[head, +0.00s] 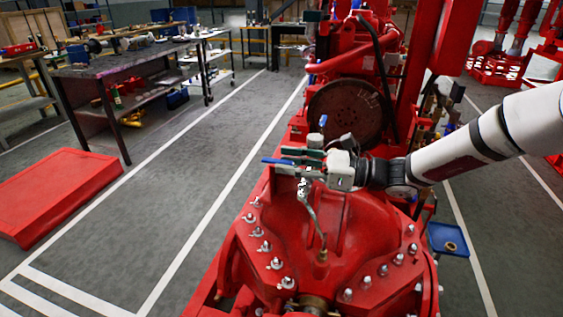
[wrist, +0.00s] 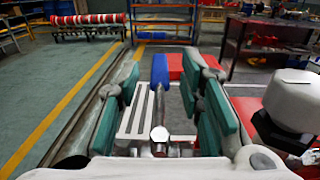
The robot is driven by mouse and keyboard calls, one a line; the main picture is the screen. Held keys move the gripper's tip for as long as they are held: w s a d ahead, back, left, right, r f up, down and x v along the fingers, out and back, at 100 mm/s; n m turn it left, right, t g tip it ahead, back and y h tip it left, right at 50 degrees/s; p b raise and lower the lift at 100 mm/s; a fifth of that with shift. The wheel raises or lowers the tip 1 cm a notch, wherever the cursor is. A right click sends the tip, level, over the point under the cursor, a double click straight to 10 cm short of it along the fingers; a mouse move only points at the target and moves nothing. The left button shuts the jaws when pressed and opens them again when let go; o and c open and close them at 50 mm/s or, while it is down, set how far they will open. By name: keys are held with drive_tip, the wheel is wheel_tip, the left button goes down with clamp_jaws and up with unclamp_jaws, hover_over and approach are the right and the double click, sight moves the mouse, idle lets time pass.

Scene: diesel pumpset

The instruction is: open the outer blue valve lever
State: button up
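A blue valve lever (head: 277,161) sticks out to the left beside my gripper's fingertips in the head view, above a silver fitting on the red pump casing. In the wrist view the blue lever (wrist: 160,72) points away from me, between the teal finger pads, with its bright metal part (wrist: 159,133) nearer the palm. My gripper (head: 295,157) is open around the lever. The wrist view shows its pads (wrist: 162,100) apart, with a gap on both sides of the lever. The fingers partly hide the valve in the head view.
A second small blue handle (head: 322,121) stands upright just behind my gripper. A curved metal pipe (head: 312,215) rises from the red pump casing (head: 350,235). A workbench (head: 125,62) and a red platform (head: 55,195) stand left. Open floor lies between them and the pump.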

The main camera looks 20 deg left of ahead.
drive_tip(key=shift+s+a, duration=0.1)
drive_tip(key=shift+a, duration=1)
clamp_jaws()
drive_tip(key=shift+s+n+g, duration=0.1)
drive_tip(key=shift+n+g, duration=0.2)
drive_tip(key=shift+g, duration=0.2)
drive_tip(key=shift+s+d+f+n+g+h+b, duration=0.1)
drive_tip(key=shift+s+d+n+g+h+b, duration=0.15)
drive_tip(key=shift+s+n+g+h+b, duration=0.75)
drive_tip(key=shift+s+d+r+n+g+h, duration=0.1)
drive_tip(key=shift+d+n+g+h, duration=0.35)
drive_tip(key=shift+n+g, duration=1.25)
drive_tip(key=shift+s+d+f+n+g+h+b, duration=0.1)
drive_tip(key=shift+s+n+g+h+b, duration=0.55)
drive_tip(key=shift+g, duration=1.35)
drive_tip(key=shift+w, duration=0.1)
